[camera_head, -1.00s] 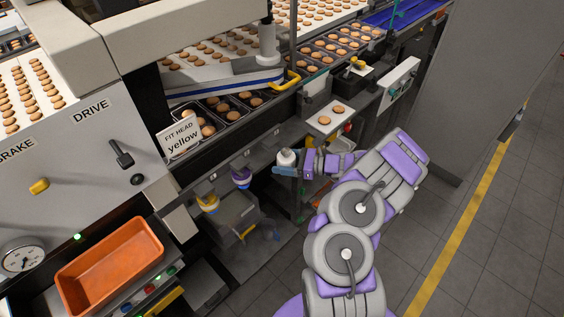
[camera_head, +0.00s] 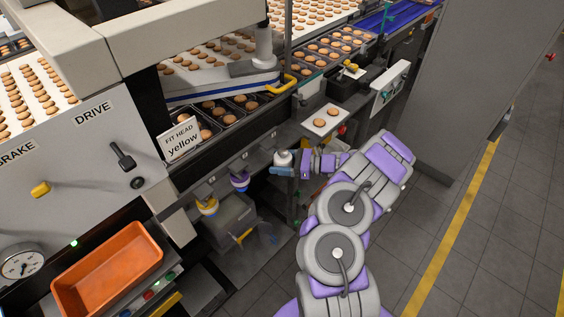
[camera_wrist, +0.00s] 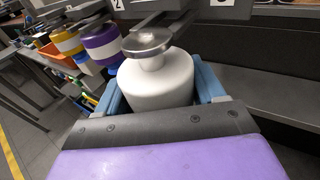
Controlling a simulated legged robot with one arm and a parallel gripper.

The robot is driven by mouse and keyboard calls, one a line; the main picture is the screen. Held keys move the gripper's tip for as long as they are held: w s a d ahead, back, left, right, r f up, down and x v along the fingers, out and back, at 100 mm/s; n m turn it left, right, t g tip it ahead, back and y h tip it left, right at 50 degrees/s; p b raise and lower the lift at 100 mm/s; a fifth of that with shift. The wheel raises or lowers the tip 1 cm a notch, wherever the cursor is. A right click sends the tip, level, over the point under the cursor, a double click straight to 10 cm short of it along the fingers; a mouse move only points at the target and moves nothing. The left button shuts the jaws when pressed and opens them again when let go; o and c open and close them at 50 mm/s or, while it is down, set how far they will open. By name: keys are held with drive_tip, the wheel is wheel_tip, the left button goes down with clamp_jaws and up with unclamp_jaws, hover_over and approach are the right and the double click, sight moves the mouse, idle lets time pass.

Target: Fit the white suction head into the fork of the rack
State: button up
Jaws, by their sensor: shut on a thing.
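The white suction head (camera_wrist: 158,80) is upright between the blue fingers of my gripper (camera_wrist: 165,92), with its metal knob on top. In the head view, the white head (camera_head: 283,157) is at the rack's front edge, and my gripper (camera_head: 284,170) is shut on it. The rack (camera_head: 262,157) holds a purple-banded head (camera_head: 239,180) and a yellow-banded head (camera_head: 207,206) to the left. In the wrist view, the knob is just below a dark fork plate (camera_wrist: 160,22); I cannot tell whether the neck is in the slot.
A sign (camera_head: 181,140) reads "FIT HEAD yellow". A small plate with two biscuits (camera_head: 327,121) is close above my wrist. An orange bin (camera_head: 108,268) is at lower left. A grey cabinet (camera_head: 460,90) stands on the right; floor beside my arm is clear.

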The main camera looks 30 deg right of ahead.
drive_tip(key=shift+a, duration=0.15)
drive_tip(key=shift+d+f, duration=0.1)
drive_tip(key=shift+d, duration=0.65)
drive_tip(key=shift+s+a+r, duration=0.15)
drive_tip(key=shift+a, duration=0.45)
drive_tip(key=shift+s+a+r, duration=0.1)
drive_tip(key=shift+a, duration=0.45)
drive_tip(key=shift+d+p, duration=0.15)
drive_tip(key=shift+p, duration=0.15)
drive_tip(key=shift+a, duration=0.35)
drive_tip(key=shift+w, duration=0.15)
drive_tip(key=shift+w+d+b, duration=0.1)
drive_tip(key=shift+w+b, duration=0.2)
drive_tip(key=shift+w, duration=0.05)
